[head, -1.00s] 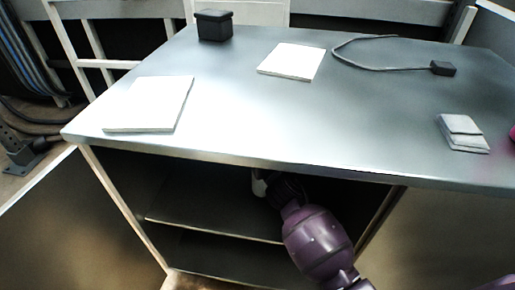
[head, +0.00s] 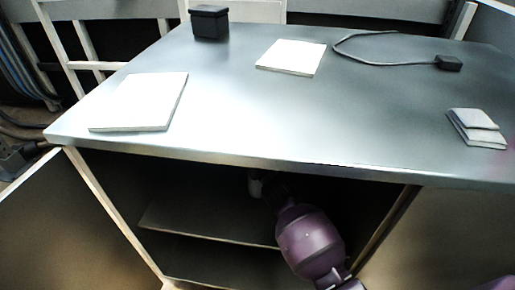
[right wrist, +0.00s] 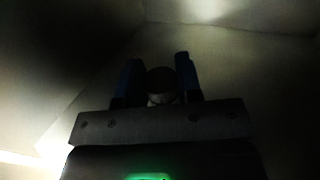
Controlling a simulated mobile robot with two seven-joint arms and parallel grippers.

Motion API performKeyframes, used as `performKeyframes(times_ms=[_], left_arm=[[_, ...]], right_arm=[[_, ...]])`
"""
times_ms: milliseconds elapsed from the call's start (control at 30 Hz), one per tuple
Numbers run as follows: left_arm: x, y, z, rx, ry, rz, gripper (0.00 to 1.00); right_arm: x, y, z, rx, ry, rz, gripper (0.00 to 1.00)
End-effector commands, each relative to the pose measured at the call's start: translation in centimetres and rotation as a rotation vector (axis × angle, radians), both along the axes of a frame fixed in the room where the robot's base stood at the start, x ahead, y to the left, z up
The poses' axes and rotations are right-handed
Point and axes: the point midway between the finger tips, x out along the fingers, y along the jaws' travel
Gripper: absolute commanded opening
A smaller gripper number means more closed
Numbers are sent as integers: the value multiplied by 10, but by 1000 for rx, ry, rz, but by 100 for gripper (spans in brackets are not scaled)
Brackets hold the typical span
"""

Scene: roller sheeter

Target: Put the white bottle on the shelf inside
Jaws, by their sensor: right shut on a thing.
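My right gripper (right wrist: 158,74) is shut on the bottle. My purple right arm reaches into the cabinet from the lower right. The shelf inside (head: 205,223) lies below the bottle and looks bare where I can see it. The bottle's base is dark, and I cannot tell whether it touches the shelf. My left gripper is not in view.
The steel tabletop (head: 235,110) overhangs the cabinet opening. On it are two white pads (head: 140,102) (head: 291,57), a black box (head: 209,22), a cable with a black plug (head: 449,63) and folded grey cloths (head: 477,127). Cabinet side walls flank the arm; the interior is dim.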

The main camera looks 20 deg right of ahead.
Motion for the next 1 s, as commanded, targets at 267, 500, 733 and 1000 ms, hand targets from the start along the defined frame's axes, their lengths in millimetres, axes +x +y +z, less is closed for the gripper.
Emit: performKeyframes(times_ms=[267, 500, 733, 1000], left_arm=[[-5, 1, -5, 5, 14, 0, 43], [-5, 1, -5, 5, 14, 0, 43], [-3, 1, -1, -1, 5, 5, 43], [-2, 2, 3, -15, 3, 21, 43]], right_arm=[[0, 0, -2, 1, -2, 0, 46], [0, 0, -2, 0, -1, 0, 58], [-2, 0, 3, -1, -2, 0, 58], [-37, 4, 4, 0, -3, -1, 58]])
